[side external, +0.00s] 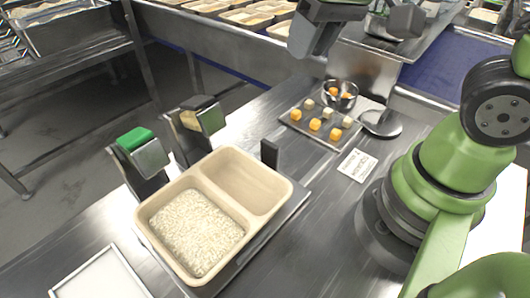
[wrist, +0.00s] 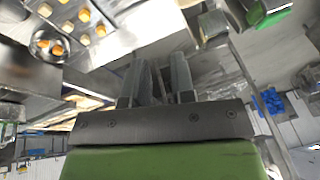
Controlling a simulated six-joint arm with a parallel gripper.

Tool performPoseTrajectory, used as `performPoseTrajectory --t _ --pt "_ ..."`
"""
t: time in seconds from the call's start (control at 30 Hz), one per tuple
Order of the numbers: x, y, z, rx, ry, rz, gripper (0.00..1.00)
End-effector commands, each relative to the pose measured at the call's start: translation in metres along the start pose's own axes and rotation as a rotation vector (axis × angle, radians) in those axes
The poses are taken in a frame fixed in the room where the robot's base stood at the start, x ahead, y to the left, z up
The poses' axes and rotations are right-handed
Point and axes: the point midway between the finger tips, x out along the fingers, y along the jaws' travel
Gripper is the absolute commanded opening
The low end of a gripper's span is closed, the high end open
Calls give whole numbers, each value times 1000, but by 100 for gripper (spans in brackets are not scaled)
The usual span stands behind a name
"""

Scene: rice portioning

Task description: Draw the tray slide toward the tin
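A beige two-compartment tray (side external: 239,208) sits on a dark flat base (side external: 262,233), which looks like the slide. White rice (side external: 196,232) fills its left compartment; the right one is empty. A black upright tab (side external: 269,153) stands at the base's far edge. I cannot tell for sure which thing is the tin; a shallow light metal-rimmed pan (side external: 100,275) lies at the lower left. My gripper (side external: 314,40) is high above the far side of the table, away from the tray. In the wrist view its two fingers (wrist: 161,72) are apart with nothing between them.
A flat plate (side external: 297,124) with orange and pale cubes, a small bowl (side external: 341,106), a round dish (side external: 381,124) and a printed card (side external: 357,165) are right of the tray.

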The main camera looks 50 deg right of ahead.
Motion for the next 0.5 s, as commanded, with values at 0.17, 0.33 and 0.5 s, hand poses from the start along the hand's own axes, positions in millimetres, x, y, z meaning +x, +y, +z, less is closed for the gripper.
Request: performPoseTrajectory --t 0.17,0.33,0.5 --pt "61 -8 -11 -96 -156 76 23" --pt "105 -11 -9 -166 -252 122 23" --pt "125 -12 -6 -196 -291 140 23"
